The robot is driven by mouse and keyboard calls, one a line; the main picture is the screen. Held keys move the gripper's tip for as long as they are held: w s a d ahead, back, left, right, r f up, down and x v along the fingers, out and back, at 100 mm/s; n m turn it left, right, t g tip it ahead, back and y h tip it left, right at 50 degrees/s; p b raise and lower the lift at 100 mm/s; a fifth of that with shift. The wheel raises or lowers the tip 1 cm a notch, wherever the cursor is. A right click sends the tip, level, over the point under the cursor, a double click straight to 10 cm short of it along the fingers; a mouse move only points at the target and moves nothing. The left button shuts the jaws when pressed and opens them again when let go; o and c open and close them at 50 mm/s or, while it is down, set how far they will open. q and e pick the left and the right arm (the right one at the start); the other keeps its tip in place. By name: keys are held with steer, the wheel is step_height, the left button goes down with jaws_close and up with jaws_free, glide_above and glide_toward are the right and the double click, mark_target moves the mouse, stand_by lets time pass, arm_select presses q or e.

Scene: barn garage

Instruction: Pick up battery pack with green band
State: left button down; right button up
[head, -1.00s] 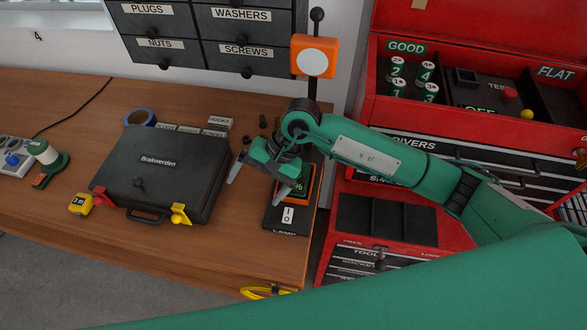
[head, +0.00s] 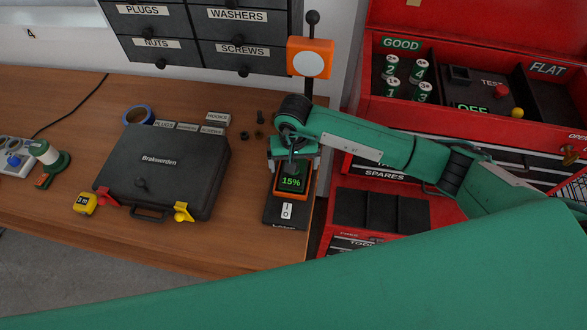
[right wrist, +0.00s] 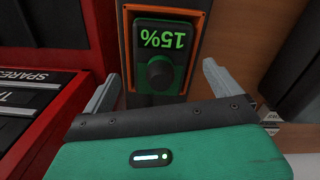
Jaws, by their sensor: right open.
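A pack with a green face, a dark round knob and a screen reading 15% sits in an orange-rimmed holder (head: 279,190) on the bench's right end. Its screen (head: 291,182) also shows in the right wrist view (right wrist: 161,38), upside down. My right gripper (head: 294,163) is over the pack's far end, its fingers pointing down. In the right wrist view my right gripper (right wrist: 160,82) is open, one finger either side of the pack, with nothing between them clearly gripped. I cannot tell whether the fingers touch it. My left gripper is not in view.
An orange lamp-like post (head: 309,58) stands just behind my right gripper. A black case (head: 165,170) lies left on the wooden bench (head: 235,240).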

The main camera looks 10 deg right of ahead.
steer(key=shift+f, duration=1.05)
steer(key=c, duration=1.3)
steer(key=shift+r, duration=0.1)
steer(key=shift+c, duration=0.2)
